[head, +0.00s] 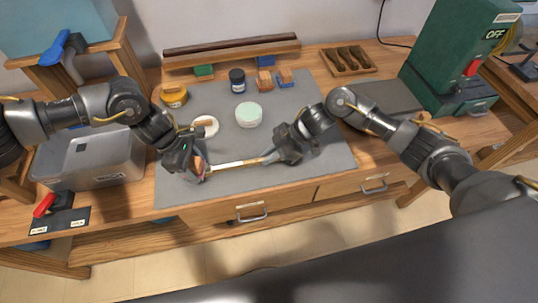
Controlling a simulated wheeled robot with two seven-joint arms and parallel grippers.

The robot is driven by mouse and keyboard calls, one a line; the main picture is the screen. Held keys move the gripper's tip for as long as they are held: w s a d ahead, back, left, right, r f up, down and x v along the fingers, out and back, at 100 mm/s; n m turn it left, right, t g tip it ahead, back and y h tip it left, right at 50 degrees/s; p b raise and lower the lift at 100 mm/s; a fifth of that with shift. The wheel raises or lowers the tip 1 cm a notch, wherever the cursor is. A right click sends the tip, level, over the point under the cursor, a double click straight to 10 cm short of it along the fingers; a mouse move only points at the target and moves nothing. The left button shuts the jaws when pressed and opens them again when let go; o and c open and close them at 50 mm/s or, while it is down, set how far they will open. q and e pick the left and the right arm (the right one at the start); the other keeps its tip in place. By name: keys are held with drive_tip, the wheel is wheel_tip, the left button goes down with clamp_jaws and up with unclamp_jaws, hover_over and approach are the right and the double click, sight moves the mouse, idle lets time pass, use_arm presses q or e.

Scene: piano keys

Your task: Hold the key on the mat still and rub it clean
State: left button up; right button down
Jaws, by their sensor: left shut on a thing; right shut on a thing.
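The piano key (232,164), a long thin bar with a pale left part and a wooden right part, lies across the front of the grey mat (330,158). My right gripper (268,159) is shut on the key's right end. My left gripper (199,172) is at the key's left end, shut on a small reddish and pale thing, perhaps a cloth or pad; its shape is mostly hidden by the fingers. The key's left tip is also hidden there, and I cannot tell whether the pad touches it.
Behind the grippers on the mat stand a pale green round tub (249,115), a white round dish (205,126), a dark jar (237,81) and a yellow container (174,95). A grey metal box (85,160) is at left. The mat's front right is clear.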

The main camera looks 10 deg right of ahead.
sight(218, 169)
use_arm(q)
drive_tip(key=shift+d+f, duration=0.1)
drive_tip(key=shift+d, duration=1.2)
drive_tip(key=shift+s+d, duration=0.1)
drive_tip(key=shift+d, duration=1.15)
drive_tip(key=shift+a, duration=0.1)
drive_tip(key=shift+a, duration=1.25)
drive_tip(key=shift+a, duration=0.15)
